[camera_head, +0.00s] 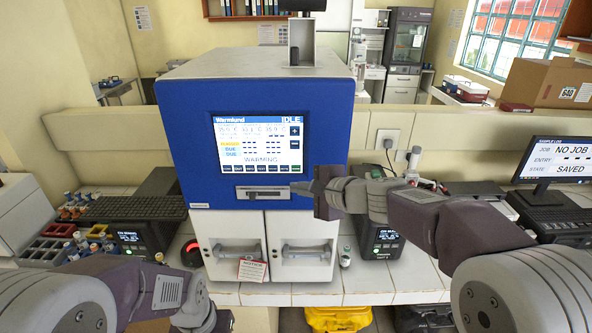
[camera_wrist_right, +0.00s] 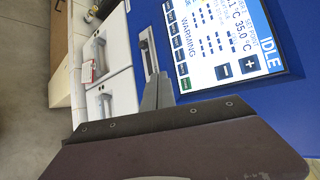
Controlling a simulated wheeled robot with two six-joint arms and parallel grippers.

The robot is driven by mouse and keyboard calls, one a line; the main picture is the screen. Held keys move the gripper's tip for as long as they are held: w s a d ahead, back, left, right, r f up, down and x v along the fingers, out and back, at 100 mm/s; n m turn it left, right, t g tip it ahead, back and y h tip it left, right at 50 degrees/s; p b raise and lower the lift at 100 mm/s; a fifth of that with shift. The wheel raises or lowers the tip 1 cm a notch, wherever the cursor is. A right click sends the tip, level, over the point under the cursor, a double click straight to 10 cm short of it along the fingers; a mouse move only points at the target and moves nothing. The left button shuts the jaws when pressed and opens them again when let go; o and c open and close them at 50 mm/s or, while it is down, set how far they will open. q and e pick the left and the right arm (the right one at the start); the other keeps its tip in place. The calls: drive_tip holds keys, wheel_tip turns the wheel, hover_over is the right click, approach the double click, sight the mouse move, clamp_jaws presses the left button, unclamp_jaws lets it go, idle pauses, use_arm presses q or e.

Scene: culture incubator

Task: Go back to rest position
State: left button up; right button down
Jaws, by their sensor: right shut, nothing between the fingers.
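The blue and white incubator (camera_head: 178,130) stands on the counter, its screen (camera_head: 260,142) reading IDLE and WARMING. My right gripper (camera_head: 300,187) is shut and empty in front of the incubator, at the right of the slot with a dark bar below the screen. In the right wrist view its closed fingers (camera_wrist_right: 160,92) point at the panel near that slot (camera_wrist_right: 147,48); I cannot tell whether they touch it. My left arm shows at the lower left, with its fingers out of view.
Two white doors with handles (camera_head: 305,251) sit below, a notice tag (camera_head: 252,270) on the left one. Small dark devices (camera_head: 381,236) flank the incubator. Racks of vials (camera_head: 60,230) stand at the left, a monitor (camera_head: 560,160) at the right. A small bottle (camera_head: 345,257) stands by the right door.

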drive_tip(key=s+d+f+n+g+h+b, duration=0.1)
drive_tip(key=s+d+f+n+g+b, duration=0.2)
drive_tip(key=f, duration=0.5)
drive_tip(key=s+d+f+h+b, duration=0.1)
drive_tip(key=s+d+f+b, duration=0.2)
drive_tip(key=f, duration=0.5)
drive_tip(key=s+d+f+n+g+h+b, duration=0.1)
drive_tip(key=s+f+n+g+h+b, duration=0.15)
drive_tip(key=s+f, duration=0.4)
drive_tip(key=s+d+f+n+g+h+b, duration=0.1)
drive_tip(key=s+d+f+n+g+h, duration=0.2)
drive_tip(key=s+d+f+n, duration=0.5)
drive_tip(key=s+d+f, duration=0.2)
drive_tip(key=s+f, duration=0.2)
drive_tip(key=shift+h, duration=0.35)
drive_tip(key=shift+s, duration=0.1)
